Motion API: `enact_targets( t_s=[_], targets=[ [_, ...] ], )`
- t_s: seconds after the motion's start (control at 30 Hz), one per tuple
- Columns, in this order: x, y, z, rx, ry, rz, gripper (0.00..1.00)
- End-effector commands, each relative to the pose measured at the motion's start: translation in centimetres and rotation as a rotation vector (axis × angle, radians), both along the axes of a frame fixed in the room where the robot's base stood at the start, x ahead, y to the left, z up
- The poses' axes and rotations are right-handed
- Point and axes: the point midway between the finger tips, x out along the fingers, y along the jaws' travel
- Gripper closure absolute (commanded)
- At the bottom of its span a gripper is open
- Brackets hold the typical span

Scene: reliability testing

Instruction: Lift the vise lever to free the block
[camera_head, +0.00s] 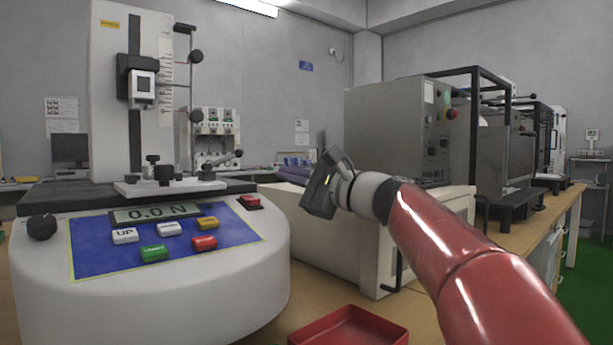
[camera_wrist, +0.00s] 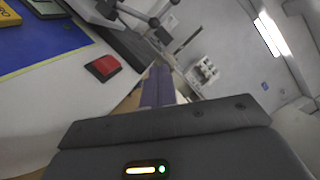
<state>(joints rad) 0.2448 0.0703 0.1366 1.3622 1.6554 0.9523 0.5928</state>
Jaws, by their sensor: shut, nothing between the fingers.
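The vise (camera_head: 170,186) is a light plate with dark knobs on the black bed of the testing machine. In the wrist view, part of the vise (camera_wrist: 98,14) shows at the top. I cannot make out a separate block. My gripper (camera_head: 283,172) is to the right of the vise, apart from the lever, with its purple fingers pointing left. The wrist view shows the fingers (camera_wrist: 158,72) shut together, with nothing between them.
The machine's white base (camera_head: 150,300) carries a blue panel (camera_head: 165,240) and a red button (camera_head: 250,202). Its tall column (camera_head: 108,100) rises behind the vise. A grey cabinet (camera_head: 385,130) stands behind my arm. A red tray (camera_head: 350,330) lies at the front.

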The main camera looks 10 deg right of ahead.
Motion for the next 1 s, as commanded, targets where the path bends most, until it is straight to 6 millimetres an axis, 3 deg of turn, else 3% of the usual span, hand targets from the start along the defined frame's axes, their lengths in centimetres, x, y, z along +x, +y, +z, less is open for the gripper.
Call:
enact_targets(
  t_s=[0.17,0.4,1.0],
  targets=[
    [2.5,2.9,0.7,0.001,0.001,0.003,1.00],
    [2.2,5.6,2.2,0.001,-0.001,0.002,1.00],
    [2.1,6.2,2.6,-0.009,-0.006,0.000,1.00]
  ],
)
